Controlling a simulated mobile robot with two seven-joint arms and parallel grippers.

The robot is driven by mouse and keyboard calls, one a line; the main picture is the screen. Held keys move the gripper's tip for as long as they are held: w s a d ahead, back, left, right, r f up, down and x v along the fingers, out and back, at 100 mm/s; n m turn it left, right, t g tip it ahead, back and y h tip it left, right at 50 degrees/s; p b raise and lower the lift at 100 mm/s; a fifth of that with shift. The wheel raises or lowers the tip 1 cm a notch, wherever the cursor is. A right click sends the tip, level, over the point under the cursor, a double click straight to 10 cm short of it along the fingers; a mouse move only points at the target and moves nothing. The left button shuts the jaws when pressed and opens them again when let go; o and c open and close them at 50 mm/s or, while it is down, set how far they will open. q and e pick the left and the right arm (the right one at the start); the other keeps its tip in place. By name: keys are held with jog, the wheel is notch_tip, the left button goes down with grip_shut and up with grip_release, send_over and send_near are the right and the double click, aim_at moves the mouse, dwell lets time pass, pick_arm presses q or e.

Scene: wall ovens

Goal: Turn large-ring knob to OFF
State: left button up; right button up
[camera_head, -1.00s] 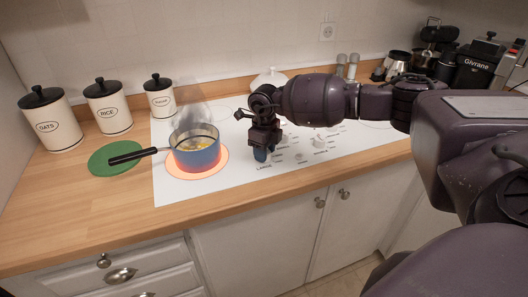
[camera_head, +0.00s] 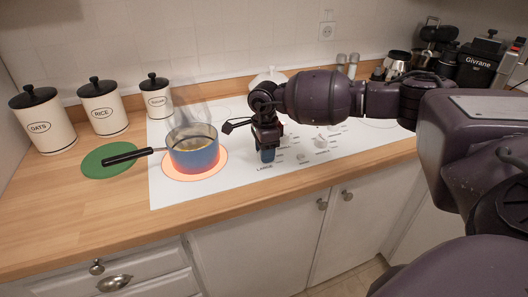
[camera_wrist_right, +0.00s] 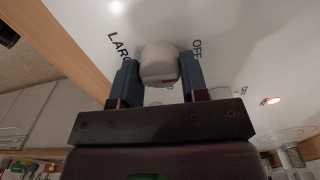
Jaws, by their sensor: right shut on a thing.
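In the head view my right gripper (camera_head: 267,155) points down at the front of the white cooktop (camera_head: 230,190) and hides the knob. The large ring (camera_head: 221,170) glows orange under a blue pot (camera_head: 195,155). My left gripper is not in view.
The pot's black handle (camera_head: 127,157) points left over a green round mat (camera_head: 97,165). Several labelled canisters, one marked RICE (camera_head: 103,106), stand at the back left. Other white knobs (camera_head: 320,141) lie right of my gripper. A white lidded dish (camera_head: 268,78) is behind my arm.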

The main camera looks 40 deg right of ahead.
jog(key=shift+n, duration=0.5)
jog(key=o, duration=0.9)
notch_tip(320, 180, up, 11)
jog(key=shift+f, duration=0.1)
dwell(0.6)
